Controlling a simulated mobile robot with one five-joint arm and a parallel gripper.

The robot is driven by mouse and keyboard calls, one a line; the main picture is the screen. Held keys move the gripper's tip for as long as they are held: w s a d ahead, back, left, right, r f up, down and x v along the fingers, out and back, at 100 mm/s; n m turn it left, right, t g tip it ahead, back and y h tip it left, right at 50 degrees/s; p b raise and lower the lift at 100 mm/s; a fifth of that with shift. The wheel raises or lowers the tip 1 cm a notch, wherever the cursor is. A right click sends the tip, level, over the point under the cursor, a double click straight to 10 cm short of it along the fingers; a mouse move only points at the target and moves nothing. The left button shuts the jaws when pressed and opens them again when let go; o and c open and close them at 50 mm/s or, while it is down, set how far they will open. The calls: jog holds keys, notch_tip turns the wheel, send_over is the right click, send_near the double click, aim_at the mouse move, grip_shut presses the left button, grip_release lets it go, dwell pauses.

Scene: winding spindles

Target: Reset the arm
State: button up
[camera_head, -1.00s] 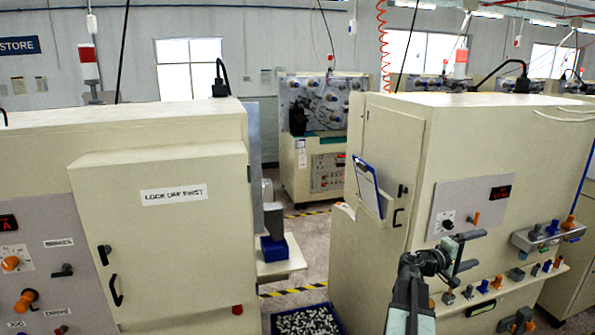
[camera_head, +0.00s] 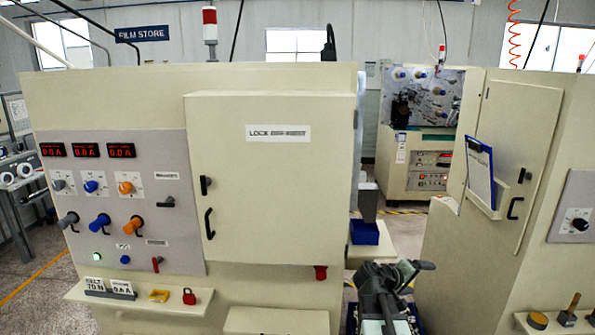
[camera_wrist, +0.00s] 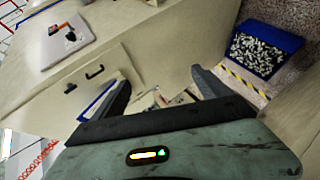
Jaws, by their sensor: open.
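My gripper (camera_head: 410,272) shows at the lower right of the head view, raised in front of the gap between two cream machine cabinets. In the wrist view my gripper (camera_wrist: 160,88) has its two dark fingers spread wide apart, with nothing between them. It is open and touches nothing that I can see. My arm is folded upward, and its lower part leaves the bottom of the head view.
A cream cabinet (camera_head: 270,190) with a control panel (camera_head: 120,200) stands at left, with a shelf (camera_head: 140,299) below. Another cabinet (camera_head: 525,130) with a clipboard (camera_head: 480,172) stands at right. A blue tray of small pieces (camera_wrist: 262,52) lies on the floor.

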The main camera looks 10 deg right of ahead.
jog(key=s+a+f+y+b, duration=0.1)
jog(key=a+f+y+b, duration=0.15)
jog(key=a+f, duration=0.5)
jog(key=s+a+f+g+y+b, duration=0.1)
jog(key=a+f+y, duration=0.3)
jog(key=a, duration=0.6)
jog(key=s+a+f+y+b, duration=0.1)
jog(key=a+f+y+b, duration=0.1)
jog(key=a+f, duration=0.6)
jog(key=s+a+g+y, duration=0.3)
jog(key=s+a+y, duration=0.1)
jog(key=a, duration=0.5)
jog(key=shift+s+a+f+m+p, duration=0.15)
jog(key=shift+s+a+m+p, duration=0.2)
jog(key=shift+s, duration=0.55)
